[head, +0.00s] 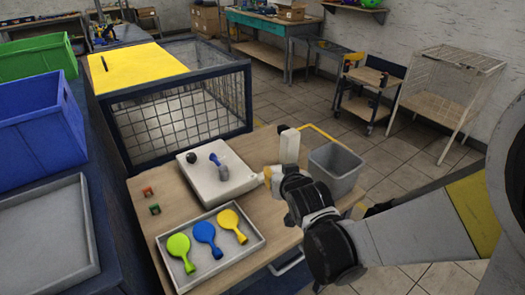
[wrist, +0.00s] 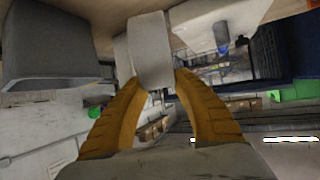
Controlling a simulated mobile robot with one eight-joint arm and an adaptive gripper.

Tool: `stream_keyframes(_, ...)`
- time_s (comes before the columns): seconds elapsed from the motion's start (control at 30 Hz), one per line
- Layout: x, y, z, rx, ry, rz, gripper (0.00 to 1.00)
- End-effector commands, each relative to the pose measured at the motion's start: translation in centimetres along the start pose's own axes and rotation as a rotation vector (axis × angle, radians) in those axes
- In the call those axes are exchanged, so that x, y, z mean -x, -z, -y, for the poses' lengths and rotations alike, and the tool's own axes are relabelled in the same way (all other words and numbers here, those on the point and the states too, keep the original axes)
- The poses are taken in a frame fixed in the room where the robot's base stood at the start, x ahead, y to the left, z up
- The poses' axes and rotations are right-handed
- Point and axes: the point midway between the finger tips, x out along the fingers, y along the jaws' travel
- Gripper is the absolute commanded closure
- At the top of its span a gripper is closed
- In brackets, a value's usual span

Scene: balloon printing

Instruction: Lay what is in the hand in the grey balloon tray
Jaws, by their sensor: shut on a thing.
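My gripper (head: 267,175) is over the wooden table, at the right edge of the white boxy device (head: 210,192). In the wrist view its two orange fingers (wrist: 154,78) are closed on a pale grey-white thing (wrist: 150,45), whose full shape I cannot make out. In the head view I cannot separate the held thing clearly from the gripper. A shallow grey tray (head: 189,281) lies at the table's front, below and left of my gripper. In it, side by side, lie a green balloon (head: 179,246), a blue balloon (head: 205,234) and a yellow balloon (head: 232,219).
A grey bin (head: 337,182) stands right of my gripper. A blue-tipped part (head: 215,160) and black knob (head: 191,157) rise from the device. Two small clips (head: 151,200) lie left. A mesh cage (head: 180,115) stands behind. An empty grey tray (head: 45,245) is far left.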

Motion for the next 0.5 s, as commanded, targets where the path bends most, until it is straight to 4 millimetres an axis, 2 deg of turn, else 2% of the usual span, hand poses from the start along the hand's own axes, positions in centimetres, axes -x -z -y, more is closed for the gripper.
stream_keyframes(0.03, -1.9, -0.5, 0.1, 0.0, 0.0, 0.0, 0.98)
stream_keyframes(0.2, -5.6, -0.6, 0.4, -0.001, -0.001, 0.0, 0.98)
stream_keyframes(0.37, -7.0, -0.5, 0.5, -0.001, -0.001, 0.0, 0.98)
stream_keyframes(0.5, -7.7, -1.7, 0.5, -0.001, -0.001, 0.001, 0.98)
